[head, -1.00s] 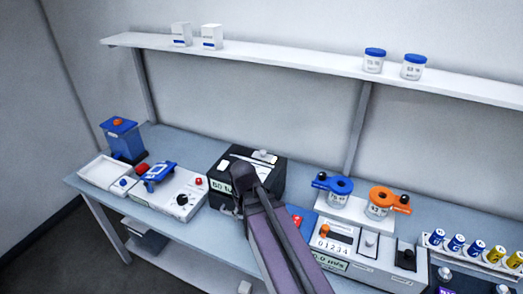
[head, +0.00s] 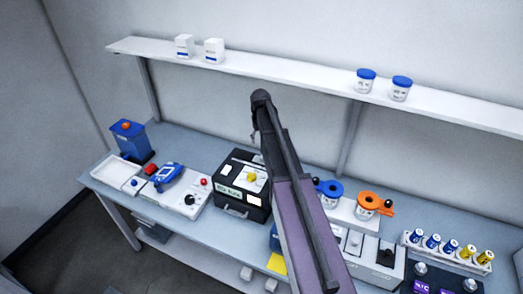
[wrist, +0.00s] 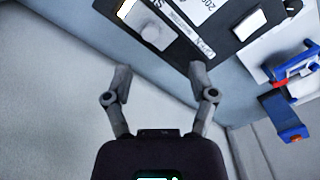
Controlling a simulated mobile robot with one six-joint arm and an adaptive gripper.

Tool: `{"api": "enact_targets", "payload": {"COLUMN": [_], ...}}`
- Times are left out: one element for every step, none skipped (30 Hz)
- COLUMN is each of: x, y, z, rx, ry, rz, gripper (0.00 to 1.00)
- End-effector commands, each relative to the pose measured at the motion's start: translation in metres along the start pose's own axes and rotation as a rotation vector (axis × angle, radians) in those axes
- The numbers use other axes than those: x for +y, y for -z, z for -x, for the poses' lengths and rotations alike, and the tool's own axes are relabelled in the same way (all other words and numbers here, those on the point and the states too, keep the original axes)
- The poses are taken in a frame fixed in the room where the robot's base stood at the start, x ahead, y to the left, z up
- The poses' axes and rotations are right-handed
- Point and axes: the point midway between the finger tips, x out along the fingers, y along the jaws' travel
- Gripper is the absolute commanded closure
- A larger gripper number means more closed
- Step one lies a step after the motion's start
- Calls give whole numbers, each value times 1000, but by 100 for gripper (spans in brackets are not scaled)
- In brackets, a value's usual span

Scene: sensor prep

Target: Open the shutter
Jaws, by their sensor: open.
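A black box (head: 229,198) with pale labels, a yellow knob (head: 251,177) and a front handle stands mid-bench in the head view. My gripper (wrist: 160,76) is open and empty. In the wrist view its fingertips appear beside the box's edge, below the knob in the picture, apart from it. In the head view, my arm hides part of the box's right side and most of the gripper.
Left of the box stand a white device (head: 187,198) with a blue handheld unit and a blue container (head: 128,138) with an orange top. Right are jars with blue and orange rings (head: 372,203) and a vial rack (head: 450,248). A shelf (head: 300,80) runs above.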

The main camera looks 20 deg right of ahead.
Motion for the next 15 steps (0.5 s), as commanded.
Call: {"api": "enact_targets", "payload": {"x": [6, 9, 11, 13, 14, 16, 16, 16, 17, 17, 16, 16, 16, 16, 16], "y": [10, 12, 15, 17, 18, 19, 20, 20, 20, 20, 20, 20, 19, 19, 19], "z": [9, 11, 12, 13, 14, 14, 15, 15, 14, 14, 14, 14, 14, 14, 14], "rx": [0, 0, 0, 0, 0, 0, 0, 0, 0, 0, 0, 0, 0, 0, 0], "ry": [0, 0, 0, 0, 0, 0, 0, 0, 0, 0, 0, 0, 0, 0, 0], "rz": [-1, 0, -1, -1, -1, -1, -1, 0, 0, 0, 0, 0, 0, 0, 0], "gripper": [27, 27, 27, 27, 27, 27, 27, 27, 27, 27, 27, 27, 27, 27, 27]}}
